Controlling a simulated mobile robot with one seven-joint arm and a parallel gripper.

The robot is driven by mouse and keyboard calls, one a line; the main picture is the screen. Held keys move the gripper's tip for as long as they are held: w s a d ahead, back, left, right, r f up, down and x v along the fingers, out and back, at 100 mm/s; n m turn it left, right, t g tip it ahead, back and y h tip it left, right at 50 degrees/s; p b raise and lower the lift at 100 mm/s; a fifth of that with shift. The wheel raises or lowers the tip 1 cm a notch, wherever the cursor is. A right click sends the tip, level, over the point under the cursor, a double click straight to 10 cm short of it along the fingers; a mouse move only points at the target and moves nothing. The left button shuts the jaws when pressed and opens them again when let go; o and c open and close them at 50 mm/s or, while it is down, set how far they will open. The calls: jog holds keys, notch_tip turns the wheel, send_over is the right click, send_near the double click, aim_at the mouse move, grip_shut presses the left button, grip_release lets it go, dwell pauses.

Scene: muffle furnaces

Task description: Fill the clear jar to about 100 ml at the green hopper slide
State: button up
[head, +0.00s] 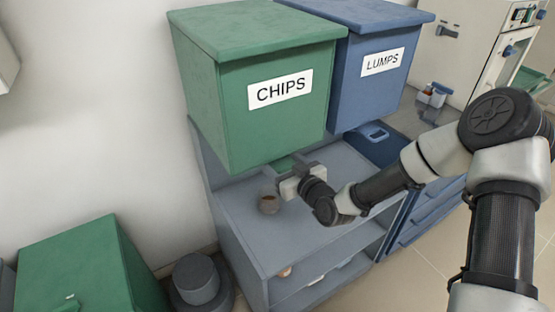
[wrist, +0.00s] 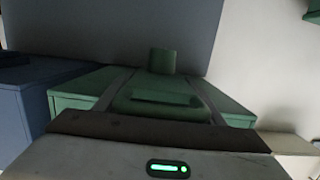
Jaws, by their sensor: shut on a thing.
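The green hopper (head: 255,130) labelled CHIPS stands over a grey shelf unit. My gripper (head: 284,171) is below its front lower edge, shut on the green slide (head: 281,163). In the wrist view the green slide (wrist: 160,106) lies between the two fingers of my gripper (wrist: 165,84), with the green spout (wrist: 162,61) beyond it.
The blue hopper (head: 375,85) labelled LUMPS stands to the right, with a blue bin (head: 375,147) below it. A green bin (head: 85,265) and a grey round container (head: 196,278) are at lower left. The shelf top (head: 310,222) is bare in front of the jar.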

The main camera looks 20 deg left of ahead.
jog(key=shift+s+d+f, duration=0.1)
jog(key=shift+d+f, duration=0.05)
jog(key=shift+d, duration=0.05)
jog(key=shift+v, duration=0.9)
jog(key=shift+f, duration=0.2)
jog(key=shift+b+x, duration=0.6)
jog(key=shift+x, duration=0.25)
jog(key=shift+a+r, duration=0.15)
jog(key=shift+a, duration=0.1)
jog(key=o, duration=1.2)
jog(key=shift+w+a, duration=0.15)
jog(key=shift+w, duration=0.15)
jog(key=shift+r, duration=0.1)
